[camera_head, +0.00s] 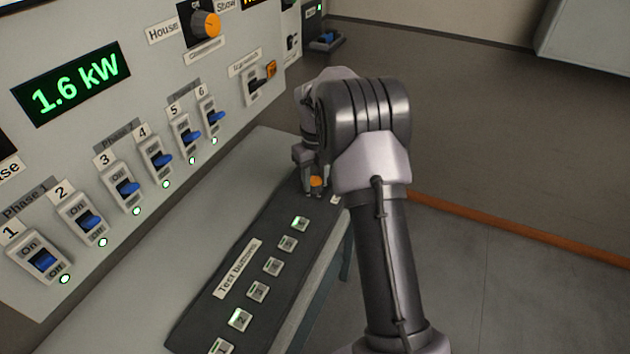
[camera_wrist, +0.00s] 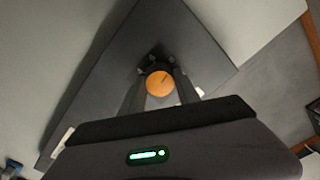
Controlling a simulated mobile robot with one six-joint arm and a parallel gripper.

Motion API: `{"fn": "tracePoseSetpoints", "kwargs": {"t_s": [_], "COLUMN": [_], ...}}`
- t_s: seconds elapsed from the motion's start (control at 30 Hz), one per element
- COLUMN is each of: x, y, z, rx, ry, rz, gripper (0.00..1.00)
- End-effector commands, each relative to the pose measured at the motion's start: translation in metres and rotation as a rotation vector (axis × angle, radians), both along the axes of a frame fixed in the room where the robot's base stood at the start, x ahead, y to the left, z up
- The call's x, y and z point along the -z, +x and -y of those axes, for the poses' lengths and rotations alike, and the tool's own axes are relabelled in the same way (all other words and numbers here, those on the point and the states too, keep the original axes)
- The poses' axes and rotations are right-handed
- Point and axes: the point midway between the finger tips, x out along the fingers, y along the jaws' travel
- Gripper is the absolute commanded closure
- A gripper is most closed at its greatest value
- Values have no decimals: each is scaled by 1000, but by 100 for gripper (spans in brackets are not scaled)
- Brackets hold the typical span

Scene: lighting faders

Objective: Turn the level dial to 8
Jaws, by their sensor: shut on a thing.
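The level dial (camera_head: 316,181) is a small orange round knob at the far end of the dark test button panel. It also shows in the wrist view (camera_wrist: 160,84), with a thin dark pointer line toward its upper right. My gripper (camera_head: 313,188) reaches down over the panel's far end and is shut on the dial, with one finger on each side of it. In the wrist view my gripper's fingers (camera_wrist: 160,90) flank the orange cap. The dial's number scale is mostly hidden, and I cannot read its setting.
The dark panel (camera_head: 212,311) has several test buttons, some lit green. On the left, a grey wall panel carries numbered blue switches (camera_head: 127,187), a green 1.6 kW display (camera_head: 72,84) and an orange House selector (camera_head: 206,25). Open floor (camera_head: 520,270) lies right.

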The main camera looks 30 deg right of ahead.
Motion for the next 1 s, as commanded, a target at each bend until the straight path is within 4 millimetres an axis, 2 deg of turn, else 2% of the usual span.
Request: {"fn": "tracePoseSetpoints", "kwargs": {"t_s": [0.57,0.6,0.7,1.0], "x": [0,0,0,-1], "y": [0,0,0,0], "z": [0,0,0,0], "rx": [31,31,30,30], "ry": [0,0,0,0], "rz": [0,0,0,0], "gripper": [100,60,40,40]}}
